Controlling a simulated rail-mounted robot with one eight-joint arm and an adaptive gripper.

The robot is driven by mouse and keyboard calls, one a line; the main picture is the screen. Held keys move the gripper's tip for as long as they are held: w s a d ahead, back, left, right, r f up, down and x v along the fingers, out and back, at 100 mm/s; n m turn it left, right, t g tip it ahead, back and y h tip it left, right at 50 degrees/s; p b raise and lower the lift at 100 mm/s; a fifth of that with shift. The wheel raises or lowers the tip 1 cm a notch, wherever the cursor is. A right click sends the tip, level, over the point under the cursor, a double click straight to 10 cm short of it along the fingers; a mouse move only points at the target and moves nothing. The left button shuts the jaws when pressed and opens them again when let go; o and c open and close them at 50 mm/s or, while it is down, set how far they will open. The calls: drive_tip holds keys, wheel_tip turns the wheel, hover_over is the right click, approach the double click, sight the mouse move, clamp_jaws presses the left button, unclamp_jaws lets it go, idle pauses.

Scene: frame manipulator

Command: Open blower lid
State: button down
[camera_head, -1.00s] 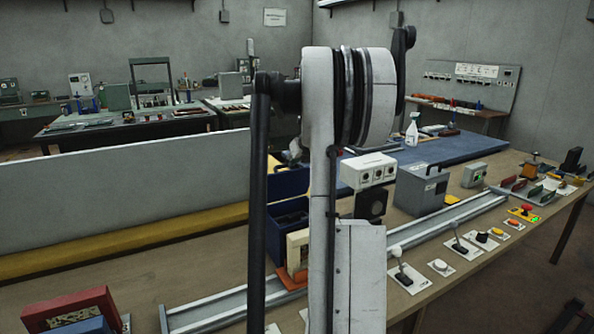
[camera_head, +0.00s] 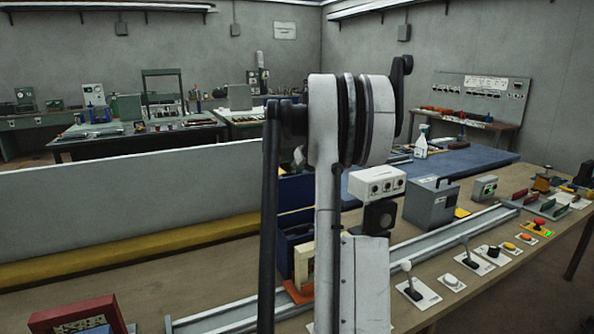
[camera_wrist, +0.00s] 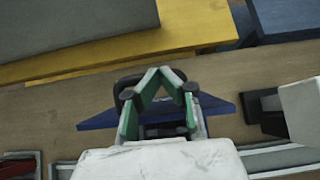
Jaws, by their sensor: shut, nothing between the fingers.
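My gripper (camera_wrist: 165,72) is in the wrist view, its green-lined fingers shut with their tips together and nothing between them. A flat blue piece (camera_wrist: 97,119) shows on both sides of the fingers, beneath or behind them; I cannot tell whether they touch it. A dark, handle-like loop (camera_wrist: 122,84) shows beside the left finger. No part is clearly recognisable as the blower lid. In the head view, my arm hides my gripper and part of a blue box (camera_head: 296,195) beside it.
A grey metal box (camera_head: 431,205) and a white box with dials (camera_head: 377,183) stand on the workbench right of my arm. A metal rail (camera_head: 455,241) runs along the bench, with levers and buttons in front. A grey panel (camera_head: 130,188) with a yellow base stands behind.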

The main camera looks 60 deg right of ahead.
wheel_tip(320, 180, up, 10)
drive_tip(key=p, duration=0.5)
drive_tip(key=shift+w+d, duration=0.2)
drive_tip(key=shift+w, duration=0.15)
drive_tip(key=w+a+r+n+y+b, duration=0.1)
drive_tip(key=w+a+n, duration=0.3)
drive_tip(key=a, duration=0.8)
drive_tip(key=w+a+n+y+b, duration=0.1)
drive_tip(key=a+n, duration=0.6)
drive_tip(key=a, duration=0.6)
drive_tip(key=w+a+r+n+y+b, duration=0.1)
drive_tip(key=w+a+n, duration=0.3)
drive_tip(key=a, duration=0.8)
drive_tip(key=s+a+f+n+y+b, duration=0.1)
drive_tip(key=s+a+f+n, duration=0.3)
drive_tip(key=a, duration=0.5)
drive_tip(key=s+a+f+n, duration=0.1)
drive_tip(key=s+a+n, duration=0.2)
drive_tip(key=a+n, duration=0.5)
drive_tip(key=s+a+f+n+y+b, duration=0.1)
drive_tip(key=s+a+f+n, duration=0.25)
drive_tip(key=a, duration=0.55)
drive_tip(key=s+a+f+n+b, duration=0.1)
drive_tip(key=s+a+f+n, duration=0.8)
drive_tip(key=s+a+n, duration=0.2)
drive_tip(key=shift+s+a+f+n+g, duration=0.25)
drive_tip(key=shift+s+a+n+g, duration=0.15)
drive_tip(key=shift+s+n, duration=0.3)
